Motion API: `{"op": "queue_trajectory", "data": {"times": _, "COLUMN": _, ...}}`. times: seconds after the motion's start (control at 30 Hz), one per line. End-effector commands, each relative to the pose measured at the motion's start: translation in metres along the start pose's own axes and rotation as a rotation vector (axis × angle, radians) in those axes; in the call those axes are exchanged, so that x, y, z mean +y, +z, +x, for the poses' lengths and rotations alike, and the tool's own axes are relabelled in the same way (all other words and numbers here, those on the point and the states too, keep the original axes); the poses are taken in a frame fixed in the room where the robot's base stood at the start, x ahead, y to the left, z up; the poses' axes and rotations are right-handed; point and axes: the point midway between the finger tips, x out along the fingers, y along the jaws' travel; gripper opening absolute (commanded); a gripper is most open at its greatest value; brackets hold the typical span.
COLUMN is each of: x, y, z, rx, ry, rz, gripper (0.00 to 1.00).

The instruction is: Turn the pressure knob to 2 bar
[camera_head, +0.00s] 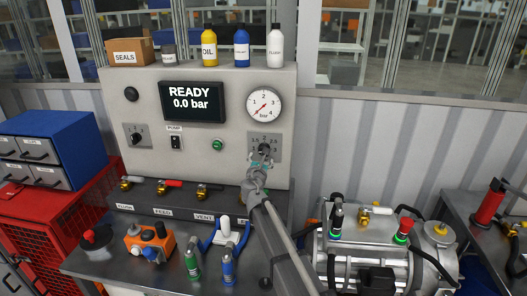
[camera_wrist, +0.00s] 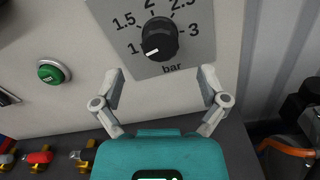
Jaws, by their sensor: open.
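The pressure knob (camera_wrist: 160,38) is a black round knob on a grey scale plate (camera_wrist: 185,57) marked from 1 to 3 bar. Its white mark points to the lower left, near or just below the 1. In the head view the knob (camera_head: 264,147) sits at the panel's lower right, partly hidden by my gripper (camera_head: 259,167). In the wrist view my gripper (camera_wrist: 161,75) is open and empty, its fingertips apart below the knob and not around it. The display (camera_head: 194,102) reads READY 0.0 bar. The gauge (camera_head: 263,105) needle points to the lower left, near zero.
A green button (camera_head: 217,145) and a pump switch (camera_head: 176,142) are left of the knob. Below is a dark ledge with labelled valves (camera_head: 164,187). A motor-like unit (camera_head: 375,250) stands at the right. Bottles (camera_head: 242,49) stand on top of the panel.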

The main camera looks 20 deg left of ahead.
Motion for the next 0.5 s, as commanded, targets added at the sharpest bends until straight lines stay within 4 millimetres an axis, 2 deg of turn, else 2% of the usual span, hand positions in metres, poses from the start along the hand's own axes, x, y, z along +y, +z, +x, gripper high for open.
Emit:
{"op": "queue_trajectory", "data": {"times": 0.03, "x": 0.001, "y": 0.0, "z": 0.012, "rx": 0.0, "ry": -0.001, "rz": 0.0, "gripper": 0.93}}
{"op": "queue_trajectory", "data": {"times": 0.2, "x": 0.001, "y": 0.0, "z": 0.036, "rx": 0.0, "ry": -0.001, "rz": 0.0, "gripper": 0.93}}
{"op": "queue_trajectory", "data": {"times": 0.5, "x": 0.001, "y": 0.0, "z": 0.063, "rx": 0.0, "ry": 0.0, "rz": 0.0, "gripper": 0.93}}
